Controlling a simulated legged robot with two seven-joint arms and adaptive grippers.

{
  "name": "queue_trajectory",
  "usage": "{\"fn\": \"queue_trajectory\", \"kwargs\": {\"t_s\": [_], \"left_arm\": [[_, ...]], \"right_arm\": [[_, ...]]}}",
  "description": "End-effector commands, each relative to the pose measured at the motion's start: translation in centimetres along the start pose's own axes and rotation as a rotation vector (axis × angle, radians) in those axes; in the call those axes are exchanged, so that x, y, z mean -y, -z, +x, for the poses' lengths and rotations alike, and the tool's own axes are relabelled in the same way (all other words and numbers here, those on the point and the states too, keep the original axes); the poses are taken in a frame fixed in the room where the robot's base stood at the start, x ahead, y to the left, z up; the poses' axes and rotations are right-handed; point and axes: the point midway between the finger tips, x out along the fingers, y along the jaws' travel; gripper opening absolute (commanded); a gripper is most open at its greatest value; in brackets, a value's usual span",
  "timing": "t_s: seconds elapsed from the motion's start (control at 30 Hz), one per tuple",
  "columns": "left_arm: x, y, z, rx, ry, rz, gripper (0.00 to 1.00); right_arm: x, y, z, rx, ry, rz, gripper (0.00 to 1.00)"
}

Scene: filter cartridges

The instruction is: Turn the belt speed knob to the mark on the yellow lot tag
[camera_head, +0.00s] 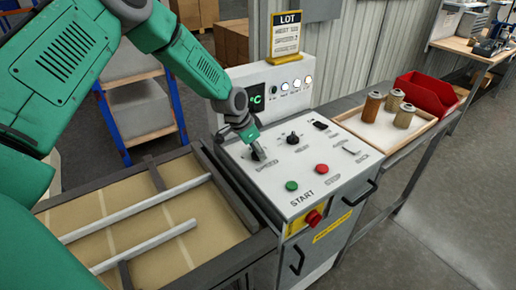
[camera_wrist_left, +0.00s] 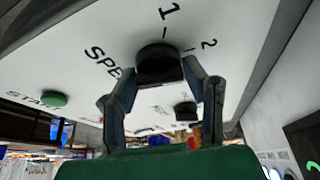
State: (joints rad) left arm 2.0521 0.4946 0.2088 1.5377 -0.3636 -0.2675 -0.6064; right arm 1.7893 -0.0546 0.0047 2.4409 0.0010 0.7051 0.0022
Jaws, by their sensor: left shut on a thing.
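The black belt speed knob (camera_wrist_left: 158,64) sits on the sloping white panel (camera_head: 240,165), with the lettering "SPE…" and marks 1 and 2 beside it in the left wrist view. My left gripper (camera_head: 254,148) is shut on this knob; its two fingers (camera_wrist_left: 166,82) lie on either side of it. I cannot make out where the knob's pointer is. The yellow lot tag (camera_head: 273,50) stands on top of the control box at the back. It reads "LOT" with smaller lines including a speed line, whose number is too blurred to read surely. My right gripper is not in view.
Another black knob (camera_head: 293,139), a green start button (camera_head: 291,186) and a red stop button (camera_head: 322,169) share the panel. A red emergency knob (camera_head: 313,217) is on the front. The conveyor (camera_head: 115,215) is left.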

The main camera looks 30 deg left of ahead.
Motion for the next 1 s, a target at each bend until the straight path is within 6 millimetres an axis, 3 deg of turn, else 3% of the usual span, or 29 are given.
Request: {"fn": "queue_trajectory", "kwargs": {"t_s": [0.3,0.8,0.83,0.87,0.9,1.0], "left_arm": [[0.24,0.42,-0.24,-0.009,0.057,-0.118,0.11],[0.33,0.47,-0.25,-0.012,0.067,-0.141,0.11],[0.33,0.47,-0.25,-0.012,0.067,-0.141,0.43],[0.34,0.48,-0.25,-0.012,0.067,-0.141,0.54],[0.32,0.45,-0.23,-0.012,0.066,-0.141,0.59],[0.22,0.33,-0.17,-0.009,0.064,-0.141,0.59]], "right_arm": [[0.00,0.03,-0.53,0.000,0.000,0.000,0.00],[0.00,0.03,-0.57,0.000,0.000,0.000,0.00],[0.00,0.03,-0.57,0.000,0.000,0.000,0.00],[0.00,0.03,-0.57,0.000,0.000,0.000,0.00],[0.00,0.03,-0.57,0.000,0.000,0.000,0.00],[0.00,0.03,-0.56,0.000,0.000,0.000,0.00]]}}
